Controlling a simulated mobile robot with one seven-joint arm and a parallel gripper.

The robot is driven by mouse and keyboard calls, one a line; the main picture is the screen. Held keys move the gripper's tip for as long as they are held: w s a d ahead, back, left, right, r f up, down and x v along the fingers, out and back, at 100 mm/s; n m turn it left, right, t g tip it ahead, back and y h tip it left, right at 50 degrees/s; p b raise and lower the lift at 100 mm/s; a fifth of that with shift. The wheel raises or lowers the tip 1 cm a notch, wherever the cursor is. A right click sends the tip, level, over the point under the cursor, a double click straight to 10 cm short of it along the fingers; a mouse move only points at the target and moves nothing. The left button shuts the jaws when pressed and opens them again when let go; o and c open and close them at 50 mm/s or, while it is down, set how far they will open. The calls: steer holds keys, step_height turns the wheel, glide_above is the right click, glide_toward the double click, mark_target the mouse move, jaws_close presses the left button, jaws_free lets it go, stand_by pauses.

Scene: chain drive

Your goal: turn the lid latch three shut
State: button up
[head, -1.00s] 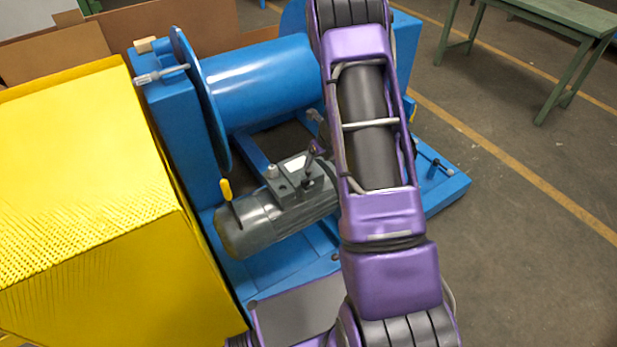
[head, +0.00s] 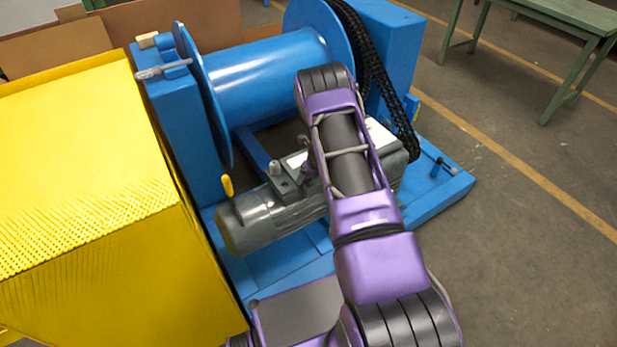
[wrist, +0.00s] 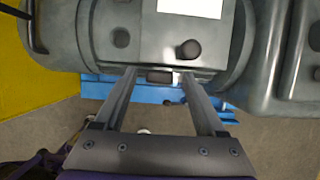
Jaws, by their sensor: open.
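The grey motor (head: 265,215) lies on the blue frame, partly behind my arm in the head view. In the wrist view its grey housing (wrist: 100,50) fills the top, with a white label (wrist: 190,8) and a dark round knob (wrist: 188,49). A small dark block (wrist: 160,77) sits at the housing's lower edge, between my fingertips; I cannot tell whether it is latch three. My gripper (wrist: 159,71) is open, its two fingers reaching to the housing edge either side of the block. I cannot tell whether they touch. My arm hides the gripper in the head view.
A blue drum (head: 268,78) stands behind the motor, with a black chain (head: 375,75) at its right. A yellow guard (head: 80,220) fills the left. A yellow-handled lever (head: 227,186) stands by the motor. Floor at the right is clear up to a green table (head: 560,15).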

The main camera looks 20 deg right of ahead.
steer(key=shift+f, duration=0.2)
jaws_close()
stand_by(0.3)
